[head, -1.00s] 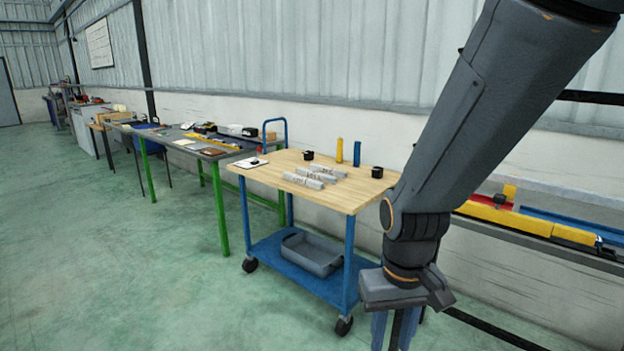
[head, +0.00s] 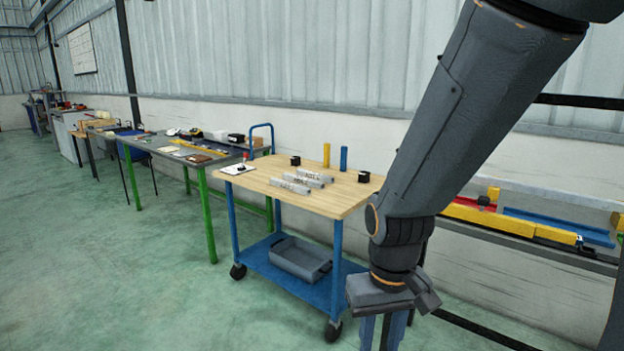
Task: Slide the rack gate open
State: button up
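My gripper (head: 383,333) hangs pointing down at the bottom edge, right of the cart. Its two blue-grey fingers are cut off by the frame, so their tips are hidden and I cannot tell how far apart they are. A dark-framed rack stands against the wall at the right, with a grey shelf edge (head: 530,246) and a dark upper bar (head: 580,101). My arm covers its left part. I cannot make out which part is the gate, or its position. I see no contact between my gripper and the rack.
A wood-topped blue cart (head: 318,200) carries grey bars (head: 305,178) and small blocks; a grey bin (head: 300,259) sits below. A green-legged table (head: 175,150) stands left of it. Yellow bars (head: 500,220) and a blue channel (head: 560,226) lie on the rack. Green floor is clear at left.

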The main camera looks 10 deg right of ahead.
aim_at(481, 216)
jog(key=k, duration=0.65)
jog(key=z, duration=0.4)
jog(key=i, duration=1.05)
jog(key=z, duration=0.6)
